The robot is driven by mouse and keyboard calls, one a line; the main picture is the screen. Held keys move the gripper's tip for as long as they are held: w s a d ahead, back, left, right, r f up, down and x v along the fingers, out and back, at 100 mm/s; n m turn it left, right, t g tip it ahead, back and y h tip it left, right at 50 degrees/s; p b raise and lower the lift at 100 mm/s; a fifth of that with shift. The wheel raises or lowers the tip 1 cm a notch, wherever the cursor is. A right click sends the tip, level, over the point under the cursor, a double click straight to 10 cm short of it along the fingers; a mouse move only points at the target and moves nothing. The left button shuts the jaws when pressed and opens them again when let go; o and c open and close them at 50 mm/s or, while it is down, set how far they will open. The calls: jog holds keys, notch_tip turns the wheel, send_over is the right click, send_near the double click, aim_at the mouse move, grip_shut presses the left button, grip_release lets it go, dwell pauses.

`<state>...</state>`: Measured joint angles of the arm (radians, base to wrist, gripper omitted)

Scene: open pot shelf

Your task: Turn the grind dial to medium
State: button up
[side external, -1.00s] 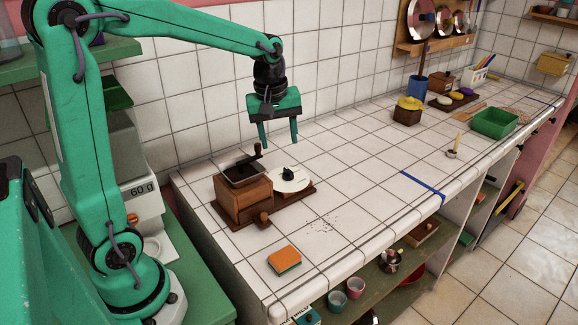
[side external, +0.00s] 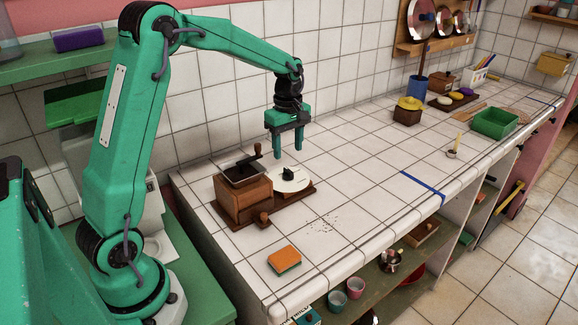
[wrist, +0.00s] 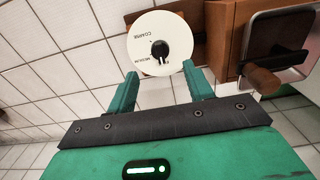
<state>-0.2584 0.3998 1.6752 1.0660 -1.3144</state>
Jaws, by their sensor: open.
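The grind dial is a white disc (side external: 293,181) with a black knob (side external: 288,174), set on the wooden base beside the grinder (side external: 243,193). In the wrist view the dial (wrist: 143,50) shows the words COARSE and MEDIUM, and its black knob (wrist: 160,50) lies at its middle; a third label is partly hidden. My gripper (side external: 290,156) is open and empty, pointing down above and just behind the dial, apart from the knob. In the wrist view its two fingers (wrist: 162,88) stand at the dial's lower edge, with the knob beyond their tips.
The grinder's crank (side external: 252,156) rises left of my gripper. An orange sponge (side external: 284,260) and scattered dark grounds (side external: 322,224) lie in front. A blue tape strip (side external: 423,187) crosses the counter to the right. The tiles between are mostly clear.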

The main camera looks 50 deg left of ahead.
aim_at(288, 170)
jog(key=shift+f, duration=3.8)
jog(key=c, duration=1)
